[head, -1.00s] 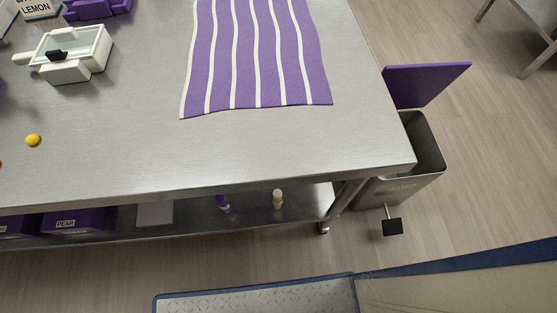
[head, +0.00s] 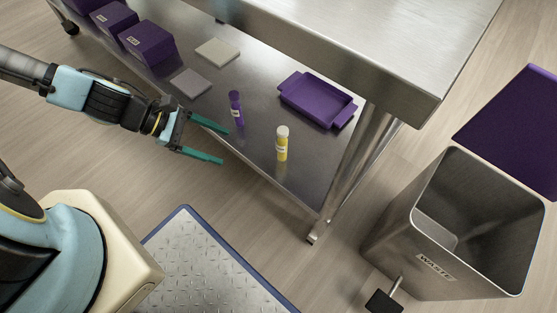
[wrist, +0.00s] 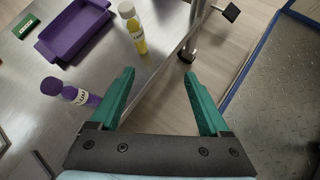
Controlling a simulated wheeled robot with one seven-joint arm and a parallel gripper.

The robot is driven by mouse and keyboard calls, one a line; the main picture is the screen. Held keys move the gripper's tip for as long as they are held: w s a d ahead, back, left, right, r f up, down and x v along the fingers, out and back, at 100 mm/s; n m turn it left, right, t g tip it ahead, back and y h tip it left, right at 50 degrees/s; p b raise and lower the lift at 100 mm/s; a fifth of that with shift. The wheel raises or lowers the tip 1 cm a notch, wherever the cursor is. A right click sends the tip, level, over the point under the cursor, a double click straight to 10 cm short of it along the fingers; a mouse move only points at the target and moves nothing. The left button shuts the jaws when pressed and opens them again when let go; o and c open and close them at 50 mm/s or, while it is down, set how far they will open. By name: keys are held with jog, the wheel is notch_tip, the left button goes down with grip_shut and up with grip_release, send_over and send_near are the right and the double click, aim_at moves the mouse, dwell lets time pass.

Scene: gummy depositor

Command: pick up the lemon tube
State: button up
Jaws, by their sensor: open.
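The lemon tube, a yellow tube (head: 282,147) with a pale cap and a white label, stands upright on the lower steel shelf. In the wrist view the yellow tube (wrist: 133,28) is at the top, beyond my left finger and apart from it. A purple tube (head: 236,108) stands to its left on the same shelf, and it also shows in the wrist view (wrist: 72,93). My gripper (head: 224,146) is open and empty at the shelf's front edge, left of the yellow tube. It also shows in the wrist view (wrist: 160,102).
A purple tray (head: 318,101) lies behind the yellow tube. Purple bins (head: 148,42) and flat pads (head: 191,83) are farther left. A table leg (head: 345,165) stands right of the yellow tube. The upper tabletop (head: 400,50) overhangs the shelf. A waste bin (head: 440,262) is at right.

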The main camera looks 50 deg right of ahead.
aim_at(282, 146)
jog(key=s+d+f+n+h+b, duration=0.1)
jog(key=s+d+f+b, duration=0.1)
jog(key=d, duration=0.2)
jog(key=s+d+f+n+g+h+b, duration=0.1)
jog(key=s+d+f+b, duration=0.1)
jog(key=s+d, duration=0.1)
jog(key=s+d+f+n+h+b, duration=0.1)
jog(key=s+d+f+n+b, duration=0.1)
jog(key=d, duration=0.3)
jog(key=shift+s+d+f+g+h+b, duration=0.2)
jog(key=shift+d+g+h+b, duration=0.1)
jog(key=shift+d+h+b, duration=0.1)
jog(key=s+d+f+b, duration=0.2)
jog(key=d, duration=0.1)
jog(key=shift+s+f, duration=0.15)
jog(key=shift+f, duration=0.25)
jog(key=shift+s+d+f, duration=0.1)
jog(key=shift+s+d, duration=0.15)
jog(key=shift+d, duration=0.05)
grip_shut()
